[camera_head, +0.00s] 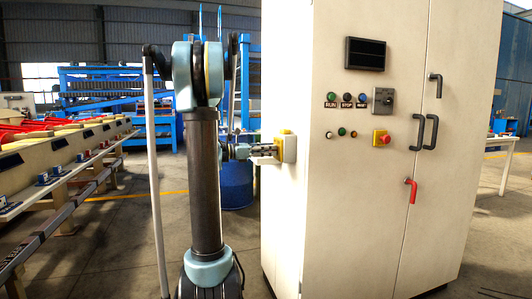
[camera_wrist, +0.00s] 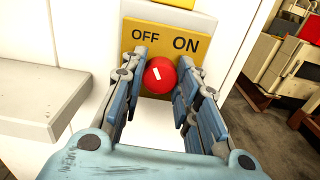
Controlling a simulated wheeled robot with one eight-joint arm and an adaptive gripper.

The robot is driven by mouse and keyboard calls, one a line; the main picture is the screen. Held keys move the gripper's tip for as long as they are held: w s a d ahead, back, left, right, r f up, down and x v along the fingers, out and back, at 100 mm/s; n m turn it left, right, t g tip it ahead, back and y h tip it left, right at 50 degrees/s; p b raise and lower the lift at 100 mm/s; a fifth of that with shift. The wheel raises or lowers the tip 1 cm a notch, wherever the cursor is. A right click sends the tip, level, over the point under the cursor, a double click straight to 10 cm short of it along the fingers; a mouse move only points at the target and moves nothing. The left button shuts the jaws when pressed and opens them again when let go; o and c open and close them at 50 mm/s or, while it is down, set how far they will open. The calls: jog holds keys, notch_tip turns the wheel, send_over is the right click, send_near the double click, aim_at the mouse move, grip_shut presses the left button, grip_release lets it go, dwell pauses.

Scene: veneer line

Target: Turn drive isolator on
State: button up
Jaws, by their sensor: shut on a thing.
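The drive isolator is a red round knob (camera_wrist: 159,76) on a yellow plate (camera_wrist: 190,62) marked OFF on the left and ON on the right. A short white mark on the knob's face leans slightly toward the OFF side. My gripper (camera_wrist: 160,82) has its two fingers on either side of the knob and is shut on it. In the head view the yellow isolator box (camera_head: 288,147) is on the left side wall of the white cabinet (camera_head: 340,190), and my gripper (camera_head: 277,150) reaches it from the left. The knob is hidden there by the fingers.
The cabinet front has pushbuttons, a red-and-yellow stop button (camera_head: 382,138), black handles (camera_head: 427,132) and a red lever (camera_head: 411,190). A blue drum (camera_head: 236,185) stands behind my arm. A conveyor line (camera_head: 60,170) runs at left. Floor between is clear.

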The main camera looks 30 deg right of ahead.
jog(key=shift+w+m, duration=0.1)
jog(key=shift+m, duration=7.5)
jog(key=shift+f, duration=0.1)
jog(key=o, duration=1.1)
jog(key=v, duration=1.2)
jog(key=shift+f, duration=0.1)
